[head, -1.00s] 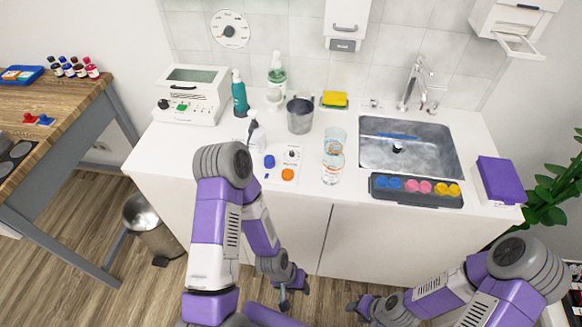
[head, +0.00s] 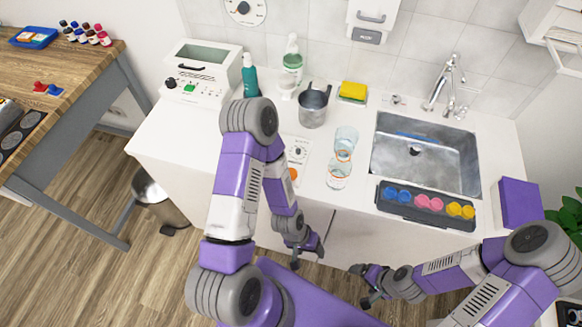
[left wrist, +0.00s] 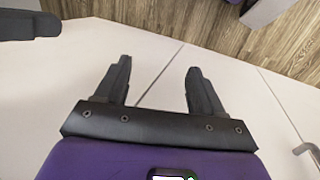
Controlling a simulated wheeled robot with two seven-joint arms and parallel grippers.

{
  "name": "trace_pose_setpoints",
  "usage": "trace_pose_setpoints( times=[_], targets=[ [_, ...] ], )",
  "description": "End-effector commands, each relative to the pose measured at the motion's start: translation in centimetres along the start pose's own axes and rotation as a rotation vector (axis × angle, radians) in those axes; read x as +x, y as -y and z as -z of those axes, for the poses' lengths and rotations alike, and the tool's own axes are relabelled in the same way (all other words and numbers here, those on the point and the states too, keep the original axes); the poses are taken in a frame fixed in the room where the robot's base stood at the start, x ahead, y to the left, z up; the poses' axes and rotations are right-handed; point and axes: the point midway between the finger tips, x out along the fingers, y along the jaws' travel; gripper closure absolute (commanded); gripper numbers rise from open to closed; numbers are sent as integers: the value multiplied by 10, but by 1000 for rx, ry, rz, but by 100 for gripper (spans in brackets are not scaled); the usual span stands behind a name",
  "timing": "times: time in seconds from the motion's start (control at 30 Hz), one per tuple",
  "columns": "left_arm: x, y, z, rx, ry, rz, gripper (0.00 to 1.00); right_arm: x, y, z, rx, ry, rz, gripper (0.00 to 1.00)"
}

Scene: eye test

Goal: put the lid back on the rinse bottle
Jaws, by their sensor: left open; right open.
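No bottle is plainly recognisable as the rinse bottle. Two clear vessels, a rear one (head: 346,138) and a front one (head: 338,176) with orange markings, stand on the counter left of the sink. Left of them a small orange round thing (head: 293,173) shows partly behind my left arm; I cannot tell whether it is a lid. My left gripper (head: 308,250) is open and empty in front of the cabinet, below the counter top; its two apart fingers also show in the left wrist view (left wrist: 158,82). My right gripper (head: 364,284) is open, low in front of the cabinet.
Behind stand a grey jug (head: 313,107), a teal bottle (head: 250,76), a green pump bottle (head: 292,66) and a white device (head: 203,72). A bin (head: 160,200) stands at left.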

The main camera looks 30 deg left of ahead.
Motion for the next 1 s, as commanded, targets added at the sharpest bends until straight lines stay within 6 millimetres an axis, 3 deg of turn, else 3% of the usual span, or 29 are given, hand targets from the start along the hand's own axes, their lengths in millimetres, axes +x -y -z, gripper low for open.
trace_pose_setpoints(
  times=[0.03, 0.1, 0.4, 0.57, 0.8, 1.0],
  targets=[
    [-26, -10, -1, 1, -1, 0, 32, -26, 10, -1, 0, -1, 0, 9],
    [-48, -18, -2, 1, -1, 0, 32, -48, 18, -2, -1, -1, 0, 9],
    [-136, -49, -5, -3, 0, 6, 32, -136, 51, -6, -1, -1, 0, 9],
    [-174, -58, -5, -20, 5, 29, 32, -173, 65, -8, -1, -1, 0, 9],
    [-232, -46, 13, -138, 7, 162, 32, -221, 83, -10, 0, -1, 0, 9],
    [-274, -13, 62, -436, -62, 330, 32, -221, 83, -10, 0, 0, 0, 9]
  ],
)
